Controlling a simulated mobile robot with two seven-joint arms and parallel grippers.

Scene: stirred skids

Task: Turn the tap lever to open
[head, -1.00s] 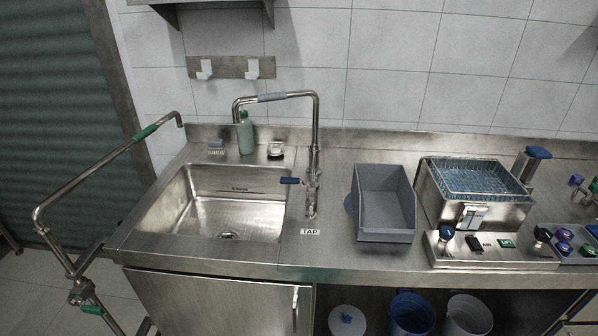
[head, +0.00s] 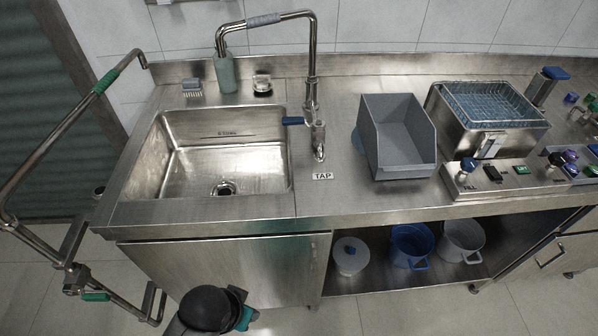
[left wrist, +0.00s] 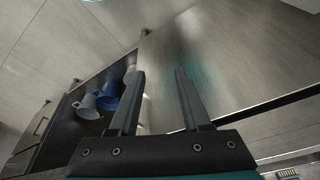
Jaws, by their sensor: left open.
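The tap (head: 313,95) stands on the steel counter just right of the sink, with a tall bent spout arching up and to the left. Its blue-handled lever (head: 293,121) points left from the tap body, towards the sink. A "TAP" label (head: 322,176) lies on the counter in front. In the left wrist view my left gripper (left wrist: 160,80) is open and empty, its two fingers apart before the steel cabinet front. In the head view part of my left arm shows at the bottom, below the counter and well away from the lever. My right gripper is not in view.
The sink (head: 170,120) is empty. A green bottle (head: 226,74) stands behind it. A grey bin (head: 398,140) sits right of the tap, beside a basket unit (head: 490,115). Pots stand on the shelf below. A bent pipe rail (head: 60,135) rises at the left.

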